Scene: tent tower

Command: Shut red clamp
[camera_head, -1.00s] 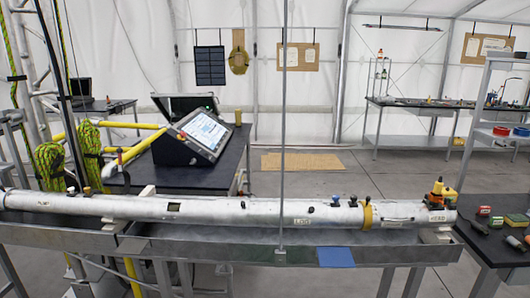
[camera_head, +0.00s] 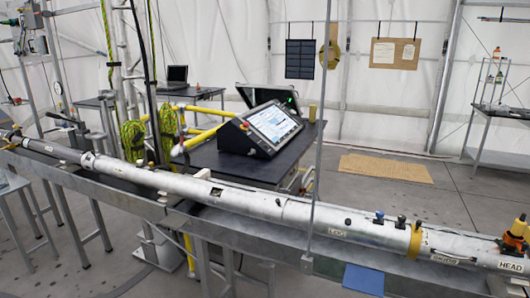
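A long silvery tube (camera_head: 250,201) lies in a grey metal trough (camera_head: 262,228), running from the far left down to the front right. Its right part bears LOG and HEAD labels, a yellow ring (camera_head: 415,241) and several small dark and blue knobs on top. A dark, narrower section (camera_head: 38,145) with small dark fittings is at its left end. I cannot make out a red clamp for certain in this view. Neither of my grippers is in view.
A black table (camera_head: 230,163) with a tilted screen console (camera_head: 268,130) stands behind the tube. A thin upright pole (camera_head: 318,130) crosses the view in front. A blue sheet (camera_head: 363,279) hangs at the trough's front. Open floor lies behind to the right.

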